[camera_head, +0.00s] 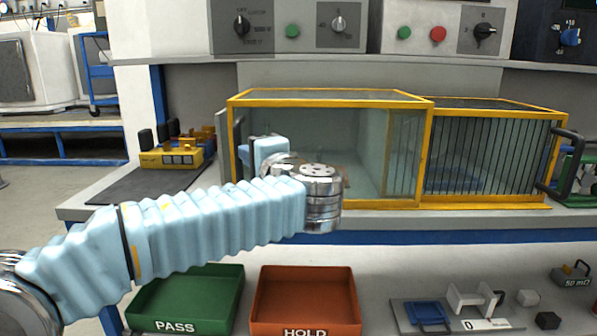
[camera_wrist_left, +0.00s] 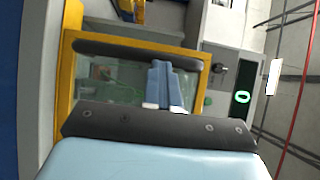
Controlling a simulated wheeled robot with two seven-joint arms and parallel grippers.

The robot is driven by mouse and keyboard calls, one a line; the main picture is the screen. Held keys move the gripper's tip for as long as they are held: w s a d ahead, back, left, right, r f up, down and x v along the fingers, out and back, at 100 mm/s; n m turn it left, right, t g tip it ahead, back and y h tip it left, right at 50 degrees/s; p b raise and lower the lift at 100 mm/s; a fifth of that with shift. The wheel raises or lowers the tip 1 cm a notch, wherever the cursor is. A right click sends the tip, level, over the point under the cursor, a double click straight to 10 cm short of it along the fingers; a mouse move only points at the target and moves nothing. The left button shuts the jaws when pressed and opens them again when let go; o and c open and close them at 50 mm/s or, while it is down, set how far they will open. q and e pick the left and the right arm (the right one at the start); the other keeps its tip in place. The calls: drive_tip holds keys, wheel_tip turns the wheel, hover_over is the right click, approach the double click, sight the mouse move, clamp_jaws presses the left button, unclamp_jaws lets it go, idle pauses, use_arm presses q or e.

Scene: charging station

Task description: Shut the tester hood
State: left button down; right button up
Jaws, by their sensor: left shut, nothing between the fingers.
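The tester hood (camera_head: 331,97) is a yellow-framed box with clear panels on the bench. Its left part looks clear, and its right part (camera_head: 490,155) shows dark vertical lines. A black handle (camera_head: 568,163) stands on its right end and a grey upright piece shows at its left end. My left arm reaches across the front of the left part. Its blue hand is at the hood's left end, with its fingertips hidden there. In the left wrist view my left gripper (camera_wrist_left: 164,105) is shut and empty, before a yellow-framed panel (camera_wrist_left: 66,75) with a dark bar (camera_wrist_left: 140,52). Contact cannot be told. My right gripper is out of view.
A yellow device (camera_head: 172,158) sits on a dark mat left of the hood. A green PASS tray (camera_head: 190,300) and an orange HOLD tray (camera_head: 305,300) stand below the bench edge. Small parts lie lower right. Knob panels hang above.

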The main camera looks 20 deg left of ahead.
use_arm(q)
drive_tip(key=s+a+b, duration=0.1)
drive_tip(key=s+a, duration=0.1)
drive_tip(key=a, duration=0.3)
drive_tip(key=shift+a, duration=0.35)
